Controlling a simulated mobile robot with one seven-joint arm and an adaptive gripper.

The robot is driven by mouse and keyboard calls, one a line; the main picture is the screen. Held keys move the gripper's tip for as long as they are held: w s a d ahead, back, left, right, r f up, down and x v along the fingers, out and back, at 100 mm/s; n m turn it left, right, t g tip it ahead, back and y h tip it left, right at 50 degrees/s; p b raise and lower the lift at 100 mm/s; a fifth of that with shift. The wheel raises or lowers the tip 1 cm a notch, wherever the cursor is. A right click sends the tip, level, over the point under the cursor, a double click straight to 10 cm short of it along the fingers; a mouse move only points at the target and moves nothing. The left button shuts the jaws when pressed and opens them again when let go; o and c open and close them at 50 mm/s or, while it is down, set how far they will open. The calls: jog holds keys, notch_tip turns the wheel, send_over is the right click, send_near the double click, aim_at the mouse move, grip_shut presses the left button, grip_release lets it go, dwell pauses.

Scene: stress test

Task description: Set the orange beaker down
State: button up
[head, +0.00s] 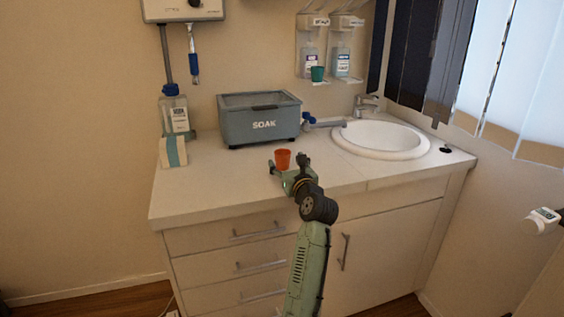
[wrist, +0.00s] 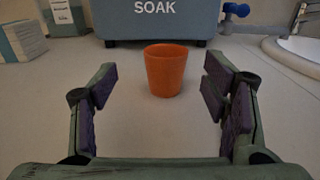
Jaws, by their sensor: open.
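The orange beaker (head: 283,158) stands upright on the white counter (head: 220,187), in front of the grey SOAK box. In the wrist view the beaker (wrist: 166,70) is near the middle, just beyond and between my fingertips. My gripper (head: 288,168) is low over the counter, close to the beaker. Its two fingers (wrist: 160,95) are spread wide, with a clear gap on each side of the beaker. Nothing is held. The fingers partly hide the beaker's foot in the head view.
The SOAK box (head: 258,119) stands behind the beaker. The sink (head: 381,139) is at the right. A bottle (head: 174,112) and a small box (head: 173,151) stand at the left. The counter's left front is bare.

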aim_at(283, 152)
jog(key=x, duration=0.2)
jog(key=p+x, duration=0.1)
jog(key=x, duration=0.3)
jog(key=shift+w+d+r+p, duration=0.1)
jog(key=shift+w+d+p, duration=0.15)
jog(key=shift+w+p, duration=0.1)
jog(key=shift+w+a, duration=0.1)
jog(key=shift+w, duration=0.25)
jog(key=c, duration=1.3)
